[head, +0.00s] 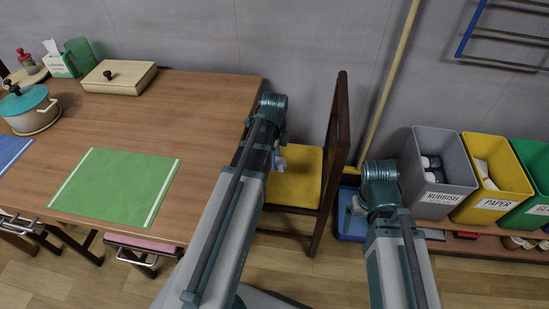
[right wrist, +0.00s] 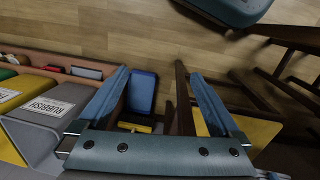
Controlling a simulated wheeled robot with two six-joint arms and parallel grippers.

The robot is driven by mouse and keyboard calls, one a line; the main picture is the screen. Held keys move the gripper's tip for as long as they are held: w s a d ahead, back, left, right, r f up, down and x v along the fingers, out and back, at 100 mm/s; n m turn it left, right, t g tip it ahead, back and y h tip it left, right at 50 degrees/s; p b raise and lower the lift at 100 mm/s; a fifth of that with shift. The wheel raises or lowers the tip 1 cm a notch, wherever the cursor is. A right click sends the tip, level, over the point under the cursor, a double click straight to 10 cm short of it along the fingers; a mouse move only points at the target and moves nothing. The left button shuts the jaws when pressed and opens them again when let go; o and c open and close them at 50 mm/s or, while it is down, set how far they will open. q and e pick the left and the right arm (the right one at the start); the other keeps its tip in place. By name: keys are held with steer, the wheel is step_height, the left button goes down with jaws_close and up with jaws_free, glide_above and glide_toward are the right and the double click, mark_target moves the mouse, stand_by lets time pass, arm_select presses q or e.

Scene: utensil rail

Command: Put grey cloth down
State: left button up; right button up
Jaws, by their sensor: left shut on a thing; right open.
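My left gripper (head: 277,152) is over the yellow chair seat, to the right of the table, largely hidden behind its own wrist. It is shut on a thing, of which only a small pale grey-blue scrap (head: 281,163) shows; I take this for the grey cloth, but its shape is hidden. My right gripper (head: 358,207) is to the right of the chair, in front of the blue dustpan. In the right wrist view its two blue fingers (right wrist: 158,98) stand wide apart, with nothing held between them.
The wooden table (head: 210,110) holds a green mat (head: 118,185), a teal-lidded pot (head: 33,112) and a wooden box (head: 120,80). A chair (head: 296,180) stands beside it. Grey rubbish (head: 440,200), yellow paper (head: 495,205) and green bins stand right. A blue dustpan (right wrist: 142,90) lies near the chair.

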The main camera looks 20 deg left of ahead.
arm_select(q)
steer(key=shift+r+p, duration=0.95)
steer(key=shift+r, duration=0.6)
arm_select(e)
steer(key=shift+r, duration=1.55)
